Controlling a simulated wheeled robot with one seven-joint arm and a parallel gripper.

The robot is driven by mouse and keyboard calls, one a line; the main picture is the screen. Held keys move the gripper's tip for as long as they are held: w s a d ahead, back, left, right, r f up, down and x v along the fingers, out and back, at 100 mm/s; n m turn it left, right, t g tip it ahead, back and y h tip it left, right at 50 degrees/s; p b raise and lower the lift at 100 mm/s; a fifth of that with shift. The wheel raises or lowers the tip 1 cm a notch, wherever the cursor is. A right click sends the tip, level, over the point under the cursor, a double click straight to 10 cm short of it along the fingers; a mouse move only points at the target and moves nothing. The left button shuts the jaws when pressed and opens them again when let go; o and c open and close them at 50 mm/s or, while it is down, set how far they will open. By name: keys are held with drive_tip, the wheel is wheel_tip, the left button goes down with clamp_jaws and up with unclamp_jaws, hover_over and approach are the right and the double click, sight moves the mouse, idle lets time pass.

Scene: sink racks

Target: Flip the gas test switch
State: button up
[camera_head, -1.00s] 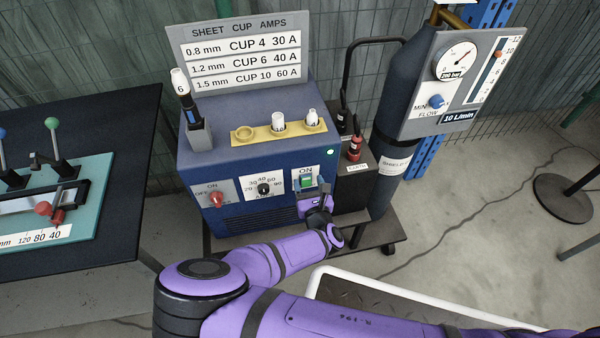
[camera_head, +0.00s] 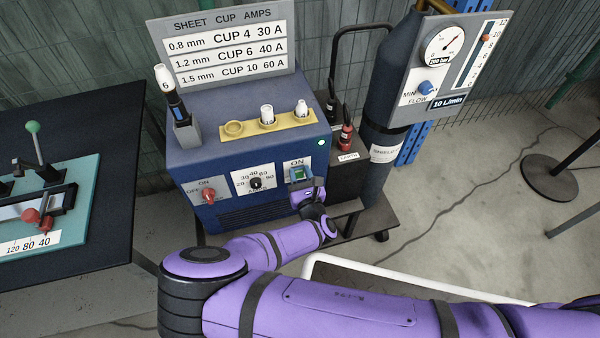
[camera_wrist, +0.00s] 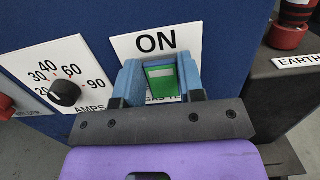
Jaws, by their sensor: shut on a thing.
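The gas test switch is a green rocker (camera_head: 298,174) under an "ON" label on the front right of the blue welding machine (camera_head: 240,205). In the wrist view the green switch (camera_wrist: 162,82) shows between two blue fingers. My gripper (camera_wrist: 160,73) is at the panel, with one finger on each side of the switch, shut on it. In the head view my gripper (camera_head: 302,184) covers the lower part of the switch plate. The label below the switch is mostly hidden by the gripper.
Left of the switch are a black amps knob (camera_head: 256,184) and a red on/off knob (camera_head: 208,196). A gas cylinder (camera_head: 390,90) and an earth box stand at the right. A dark table (camera_head: 90,120) with levers is at the left. A white rail (camera_head: 400,273) runs below.

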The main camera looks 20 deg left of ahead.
drive_tip(key=shift+s+d+f+t+y, duration=0.15)
drive_tip(key=shift+f+t+y, duration=0.1)
drive_tip(key=shift+t+y, duration=0.6)
drive_tip(key=o, duration=0.9)
drive_tip(key=shift+o, duration=0.2)
